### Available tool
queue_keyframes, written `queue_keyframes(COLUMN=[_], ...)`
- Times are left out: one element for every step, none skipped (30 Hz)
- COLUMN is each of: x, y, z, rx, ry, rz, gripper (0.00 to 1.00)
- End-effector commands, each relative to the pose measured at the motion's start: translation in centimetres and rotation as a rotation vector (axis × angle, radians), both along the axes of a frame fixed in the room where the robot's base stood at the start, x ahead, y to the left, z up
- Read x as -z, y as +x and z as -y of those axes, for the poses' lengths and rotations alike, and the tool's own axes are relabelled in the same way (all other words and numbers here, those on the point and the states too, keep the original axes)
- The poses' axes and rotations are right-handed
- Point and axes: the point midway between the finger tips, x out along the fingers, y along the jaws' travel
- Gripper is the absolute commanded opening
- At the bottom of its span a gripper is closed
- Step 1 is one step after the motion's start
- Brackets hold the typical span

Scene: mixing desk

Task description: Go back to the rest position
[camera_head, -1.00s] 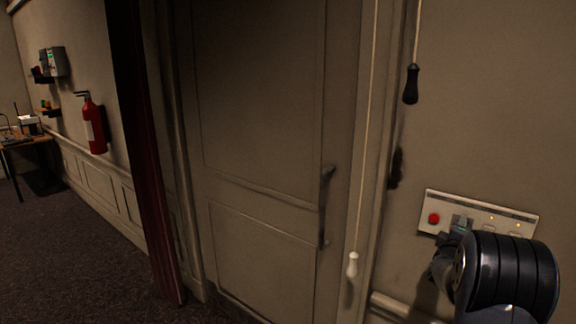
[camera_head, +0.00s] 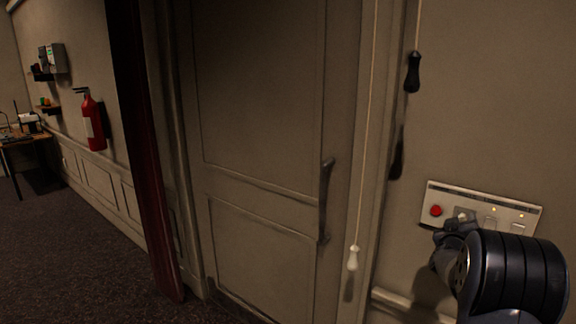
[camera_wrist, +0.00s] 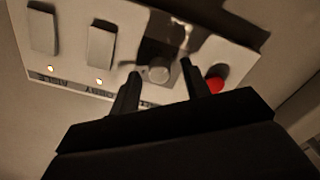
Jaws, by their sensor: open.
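My gripper (camera_head: 447,232) is at the lower right in the head view, just in front of a pale wall panel (camera_head: 532,212). The wrist view shows my gripper (camera_wrist: 160,70) with its two dark fingers apart and nothing held. A round grey knob (camera_wrist: 158,73) on the panel lies between the fingertips in that picture; I cannot tell the exact gap to it. The panel also has a red button (camera_head: 436,211), partly behind a finger in the wrist view, and two rocker switches with small amber lights.
A closed panelled door (camera_head: 262,90) with a dark handle (camera_head: 326,200) is left of the panel. Cords with a white pull (camera_head: 353,258) and a black pull (camera_head: 413,72) hang nearby. A red fire extinguisher (camera_head: 94,122) hangs further left. The carpet at lower left is clear.

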Motion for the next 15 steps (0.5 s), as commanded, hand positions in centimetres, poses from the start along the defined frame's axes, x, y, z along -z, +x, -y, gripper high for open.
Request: queue_keyframes(x=[0.11, 0.10, 0.10, 0.10, 0.10, 0.08, 0.08, 0.07, 0.06, 0.06, 0.05, 0.04, 0.03, 0.02, 0.01], y=[-0.01, -0.01, -0.01, -0.01, -0.01, -0.01, -0.02, -0.02, -0.03, -0.02, -0.03, -0.02, -0.03, -0.02, -0.03], z=[0.01, 0.01, 0.02, 0.02, 0.02, 0.02, 0.02, 0.03, 0.04, 0.03, 0.04, 0.05, 0.05, 0.05, 0.05], rx=[-0.001, -0.001, -0.001, -0.001, -0.001, -0.001, 0.000, 0.000, 0.000, 0.000, 0.000, 0.000, 0.001, 0.001, 0.001], ry=[0.031, 0.051, 0.079, 0.099, 0.119, 0.145, 0.162, 0.180, 0.201, 0.216, 0.229, 0.246, 0.257, 0.266, 0.276], rz=[0.025, 0.040, 0.060, 0.076, 0.091, 0.110, 0.124, 0.137, 0.153, 0.164, 0.175, 0.187, 0.194, 0.201, 0.209], gripper=[0.44, 0.44, 0.44, 0.44, 0.44, 0.44, 0.44, 0.44, 0.44, 0.44, 0.44, 0.44, 0.44, 0.44, 0.44])
